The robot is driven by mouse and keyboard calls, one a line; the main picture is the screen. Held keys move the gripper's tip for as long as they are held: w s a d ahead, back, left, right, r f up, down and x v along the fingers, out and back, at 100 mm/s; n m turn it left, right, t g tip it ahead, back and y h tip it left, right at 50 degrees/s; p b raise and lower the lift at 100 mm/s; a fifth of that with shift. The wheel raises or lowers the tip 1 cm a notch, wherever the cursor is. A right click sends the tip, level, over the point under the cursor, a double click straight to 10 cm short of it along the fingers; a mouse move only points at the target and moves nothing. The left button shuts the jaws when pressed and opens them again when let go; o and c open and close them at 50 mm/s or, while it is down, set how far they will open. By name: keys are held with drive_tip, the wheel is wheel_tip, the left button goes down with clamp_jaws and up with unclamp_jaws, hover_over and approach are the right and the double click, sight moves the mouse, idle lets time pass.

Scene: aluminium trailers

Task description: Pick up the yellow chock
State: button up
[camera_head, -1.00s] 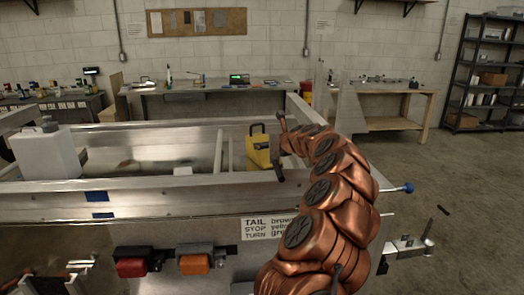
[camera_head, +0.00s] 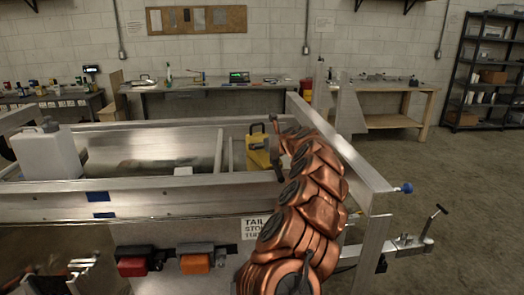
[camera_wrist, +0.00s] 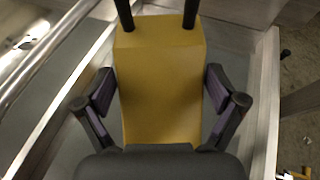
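The yellow chock (camera_head: 258,152) stands inside the aluminium trailer, near its right end, with a dark handle on top. My gripper (camera_head: 276,150) is at its right side in the head view and partly covers it. In the wrist view the chock (camera_wrist: 160,85) fills the middle, with two dark handle posts at the top. My gripper's fingers (camera_wrist: 160,97) are spread, one on each side of the chock. Small gaps show between the fingers and its sides. The gripper's dark palm hides the chock's near end.
The trailer's front rail (camera_head: 190,205) and right side rail (camera_head: 345,150) border the chock. A white jug (camera_head: 45,155) stands at the trailer's left. Workbenches (camera_head: 215,85) are along the back wall. A hitch (camera_head: 415,242) sticks out at the right.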

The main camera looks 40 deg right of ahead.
drive_tip(key=c, duration=1.3)
drive_tip(key=shift+s+d+r, duration=0.1)
drive_tip(key=shift+r, duration=0.3)
wheel_tip(320, 180, up, 17)
drive_tip(key=shift+r, duration=0.2)
